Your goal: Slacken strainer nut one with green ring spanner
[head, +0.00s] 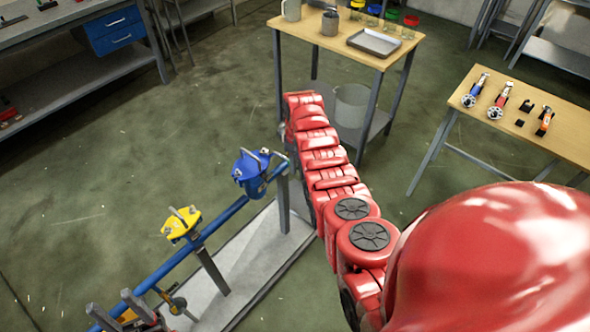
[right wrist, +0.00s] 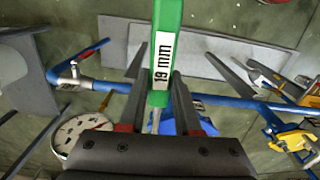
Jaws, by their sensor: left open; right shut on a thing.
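A blue strainer (head: 252,170) and a yellow strainer (head: 181,224) sit on a blue pipe (head: 222,217); each has a bar across its top. Single nuts are too small to tell apart. My right gripper (right wrist: 157,72) is shut on the green ring spanner (right wrist: 167,35), whose label reads 19 mm. The spanner's ring end is not visible. In the right wrist view, the blue strainer (right wrist: 187,122) lies below and partly behind the gripper. My right arm hides the right gripper in the head view. My left gripper (head: 114,306) is open and empty at the bottom left, near the pipe.
The pipe stands on grey posts over a pale base plate (head: 262,244). A wooden table (head: 345,47) with a grey tray (head: 374,42) stands behind. Another table (head: 530,120) with several tools is at right. A workbench (head: 75,30) is at upper left. Open floor lies left of the pipe.

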